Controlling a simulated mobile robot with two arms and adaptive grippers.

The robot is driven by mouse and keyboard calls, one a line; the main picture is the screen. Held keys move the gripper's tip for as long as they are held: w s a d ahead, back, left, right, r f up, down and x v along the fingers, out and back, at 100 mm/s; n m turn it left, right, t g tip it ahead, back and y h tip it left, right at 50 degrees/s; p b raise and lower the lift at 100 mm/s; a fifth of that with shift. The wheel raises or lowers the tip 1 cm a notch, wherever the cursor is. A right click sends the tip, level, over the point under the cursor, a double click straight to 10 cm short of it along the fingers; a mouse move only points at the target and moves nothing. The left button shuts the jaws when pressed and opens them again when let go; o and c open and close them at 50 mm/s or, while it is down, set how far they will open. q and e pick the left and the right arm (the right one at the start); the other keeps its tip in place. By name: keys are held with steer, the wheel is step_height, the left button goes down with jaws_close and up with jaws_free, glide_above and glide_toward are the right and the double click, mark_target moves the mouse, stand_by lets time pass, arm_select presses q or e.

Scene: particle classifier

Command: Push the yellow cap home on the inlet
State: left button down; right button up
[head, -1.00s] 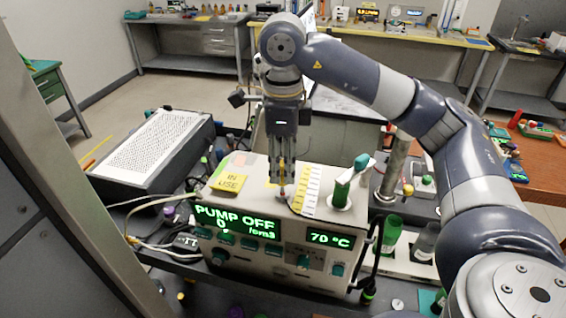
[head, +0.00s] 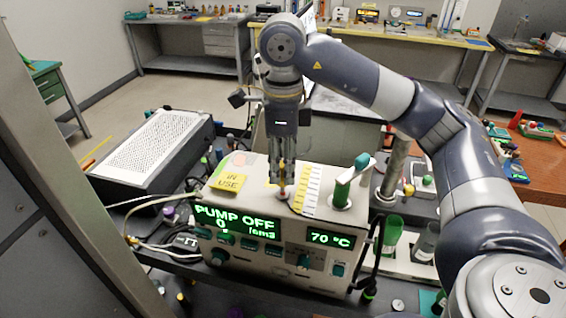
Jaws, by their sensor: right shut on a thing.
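My right gripper (head: 282,186) points straight down over the top of the beige pump unit (head: 262,258), left of the striped yellow-and-white scale. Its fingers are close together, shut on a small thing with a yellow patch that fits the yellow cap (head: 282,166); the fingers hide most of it. A small reddish spot shows right at the fingertips, close to the unit's top. The inlet itself is hidden behind the fingers, so I cannot tell how the cap sits on it. My left gripper is not in view.
A yellow "IN USE" note (head: 230,179) lies left of the gripper. A green-handled valve (head: 342,192) stands close on the right. Green cylinders (head: 391,234) stand farther right. A perforated box (head: 153,150) is at left. The front displays read PUMP OFF and 70 °C.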

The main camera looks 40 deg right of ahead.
mark_target(283, 176)
steer(key=shift+f+b, duration=1.35)
steer(key=shift+f, duration=0.3)
steer(key=o, duration=1)
steer(key=shift+r, duration=0.1)
steer(key=shift+r, duration=5.95)
